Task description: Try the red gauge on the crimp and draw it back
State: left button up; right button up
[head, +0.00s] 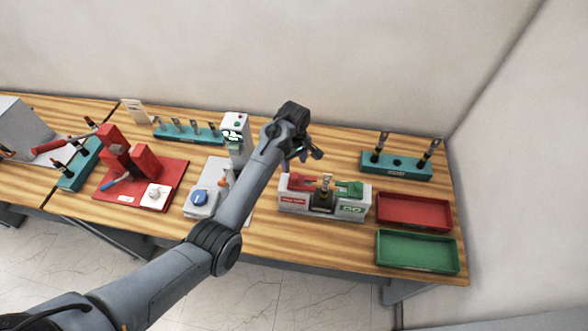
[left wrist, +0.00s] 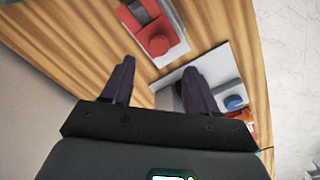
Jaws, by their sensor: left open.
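The red gauge (head: 301,182) lies on the left part of a white stand (head: 293,205). The crimp (head: 326,183) stands upright in a black holder (head: 323,201) at the middle of the stand, with the gauge to its left. My left gripper (head: 304,157) is above and behind the gauge, apart from it; its fingers are partly hidden by its wrist in the head view. In the left wrist view the fingers (left wrist: 160,90) are spread and empty. A red piece (left wrist: 155,38) on a pale base shows ahead of them, seemingly the gauge. My right gripper is out of view.
A green gauge (head: 350,188) lies right of the crimp. A red tray (head: 414,226) and a green tray (head: 417,268) are at the right. A blue-knob device (head: 199,198) and a white upright device (head: 236,128) stand left. A teal rack (head: 397,171) is at the back right.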

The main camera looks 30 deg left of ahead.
pick_arm(q)
jog(key=shift+r, duration=1.95)
jog(key=s+a+f+g, duration=0.1)
jog(key=s+f+g, duration=0.2)
jog(key=s+f, duration=1.2)
jog(key=s+f+m+y+p, duration=0.1)
jog(key=s+f, duration=0.2)
jog(key=s, duration=0.6)
jog(key=s+f+m+p, duration=0.1)
jog(key=s+f, duration=0.2)
jog(key=s, duration=0.6)
jog(key=s+d+r+m+t+p, duration=0.1)
jog(key=s+d+r+m, duration=0.2)
jog(key=s+r+m, duration=0.4)
jog(key=w+d+r+m+t, duration=0.1)
jog(key=w+r+m+t, duration=0.1)
jog(key=r, duration=0.4)
jog(key=w+d+r+m+t+h, duration=0.1)
jog(key=w+d+r+m+t, duration=0.1)
jog(key=r+m+t, duration=0.1)
notch_tip(320, 180, up, 3)
jog(key=shift+w+d+f+m+t, duration=0.2)
jog(key=shift+m+t, duration=0.1)
jog(key=shift+m, duration=0.2)
